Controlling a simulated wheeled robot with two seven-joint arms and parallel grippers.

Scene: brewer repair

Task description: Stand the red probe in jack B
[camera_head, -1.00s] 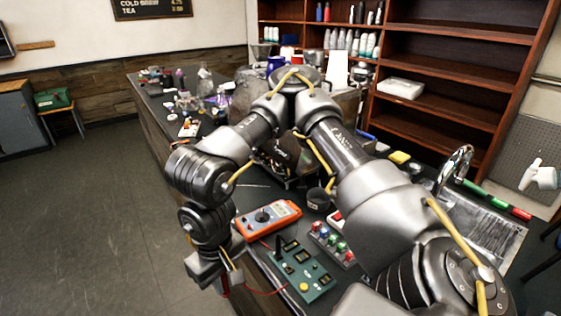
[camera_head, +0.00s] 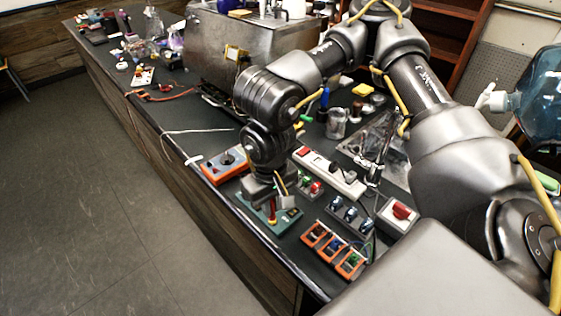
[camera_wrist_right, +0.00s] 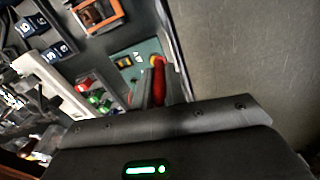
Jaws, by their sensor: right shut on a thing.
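My right gripper (camera_head: 274,204) points down over the green jack board (camera_head: 248,205) near the counter's front edge. It is shut on the red probe (camera_head: 272,216), which shows just below the fingers. In the right wrist view the red probe (camera_wrist_right: 159,80) sits between the fingers, and its far end overlaps the green board (camera_wrist_right: 124,58). A yellow round part of the board shows beside it. I cannot tell which jack is B or whether the tip touches the board. My arm and gripper hide part of the board. My left gripper is not in view.
An orange multimeter (camera_head: 211,172) lies left of the board. Behind are a block of coloured buttons (camera_head: 310,187) and a white power strip (camera_head: 335,176). Orange-framed modules (camera_head: 333,248) and a red-knobbed switch box (camera_head: 397,214) stand right. Open floor lies in front.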

